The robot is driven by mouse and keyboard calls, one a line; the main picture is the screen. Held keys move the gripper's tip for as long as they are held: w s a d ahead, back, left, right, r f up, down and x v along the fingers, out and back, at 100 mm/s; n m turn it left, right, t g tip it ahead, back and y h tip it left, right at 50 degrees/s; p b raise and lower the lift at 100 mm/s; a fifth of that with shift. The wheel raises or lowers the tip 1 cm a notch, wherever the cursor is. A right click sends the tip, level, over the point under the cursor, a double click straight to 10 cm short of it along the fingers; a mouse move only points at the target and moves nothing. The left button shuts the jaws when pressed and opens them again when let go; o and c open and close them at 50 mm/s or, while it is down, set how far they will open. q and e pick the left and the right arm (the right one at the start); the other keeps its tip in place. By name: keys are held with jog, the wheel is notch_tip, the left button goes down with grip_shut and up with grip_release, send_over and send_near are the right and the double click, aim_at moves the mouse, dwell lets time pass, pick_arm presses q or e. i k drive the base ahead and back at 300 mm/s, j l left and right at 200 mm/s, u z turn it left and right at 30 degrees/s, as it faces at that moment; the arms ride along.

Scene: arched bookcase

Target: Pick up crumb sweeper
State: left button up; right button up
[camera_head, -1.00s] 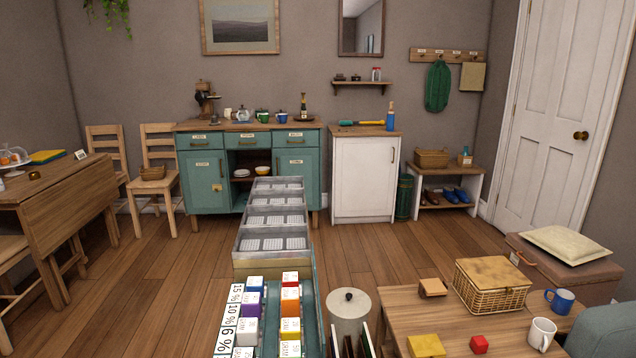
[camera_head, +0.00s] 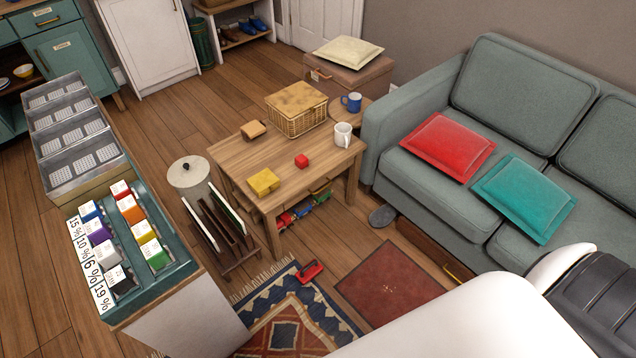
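A small red tool with a handle (camera_head: 309,271) lies on the floor by the edge of the patterned rug, in front of the wooden coffee table. It looks like the crumb sweeper, though it is too small to be sure. Nothing touches it from above. Large white and black parts of my own arm fill the lower right corner. Neither of my grippers shows.
The coffee table (camera_head: 240,157) holds a wicker basket (camera_head: 297,110), a white mug (camera_head: 343,135) and small blocks. A dark rack (camera_head: 222,240) stands left of the patterned rug (camera_head: 287,318). A red mat (camera_head: 388,283) lies right. The grey sofa (camera_head: 430,190) bounds the right.

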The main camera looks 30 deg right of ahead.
aim_at(306, 273)
jog(key=z, duration=0.75)
